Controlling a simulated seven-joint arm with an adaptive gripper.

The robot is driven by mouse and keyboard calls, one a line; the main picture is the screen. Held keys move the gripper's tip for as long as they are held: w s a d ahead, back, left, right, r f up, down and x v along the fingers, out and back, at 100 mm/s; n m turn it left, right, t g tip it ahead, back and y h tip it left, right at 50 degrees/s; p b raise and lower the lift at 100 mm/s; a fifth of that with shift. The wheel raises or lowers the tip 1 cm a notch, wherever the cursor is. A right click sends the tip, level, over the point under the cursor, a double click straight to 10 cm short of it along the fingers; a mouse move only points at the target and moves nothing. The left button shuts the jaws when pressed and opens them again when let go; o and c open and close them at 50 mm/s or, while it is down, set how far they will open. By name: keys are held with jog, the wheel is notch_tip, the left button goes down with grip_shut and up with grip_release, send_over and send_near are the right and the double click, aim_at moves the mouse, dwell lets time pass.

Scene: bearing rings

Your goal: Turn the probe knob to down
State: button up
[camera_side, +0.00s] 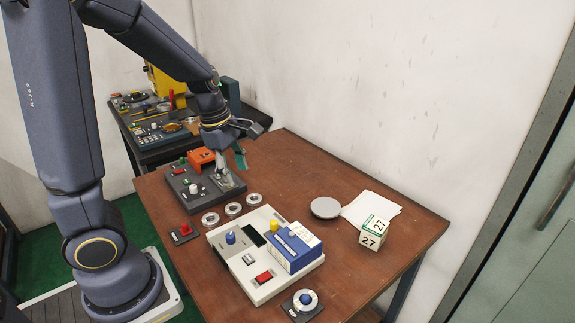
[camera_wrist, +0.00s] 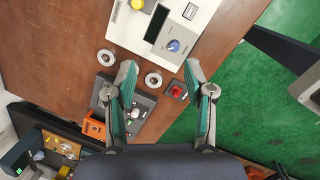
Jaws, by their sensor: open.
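Several knobs are in view, and I cannot tell from any label which is the probe knob. A blue knob (camera_side: 231,238) stands on the beige device (camera_side: 222,258); the wrist view shows it too (camera_wrist: 174,46), ahead of my fingertips. Another blue knob (camera_side: 306,298) with a white dial sits on a small dark plate at the front edge. A white knob (camera_side: 193,188) is on the dark panel (camera_side: 178,186). My gripper (camera_side: 233,165) is open and empty, in the air over the dark panel's area. Its spread fingers (camera_wrist: 161,80) show in the wrist view.
Metal rings (camera_side: 233,209) lie between panel and device. A red button (camera_side: 185,230) is at the left edge. A blue box (camera_side: 292,247) rests on the device. A grey disc (camera_side: 325,207), papers (camera_side: 372,207) and a numbered cube (camera_side: 373,232) stand right. An orange block (camera_side: 201,158) is behind.

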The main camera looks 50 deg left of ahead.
jog(key=n+g, duration=0.1)
jog(key=g, duration=0.1)
send_near(230, 235)
jog(key=shift+y, duration=0.4)
jog(key=f, duration=0.6)
jog(key=d+f, duration=0.1)
jog(key=f, duration=0.2)
jog(key=shift+f, duration=0.25)
jog(key=shift+c, duration=0.2)
grip_shut()
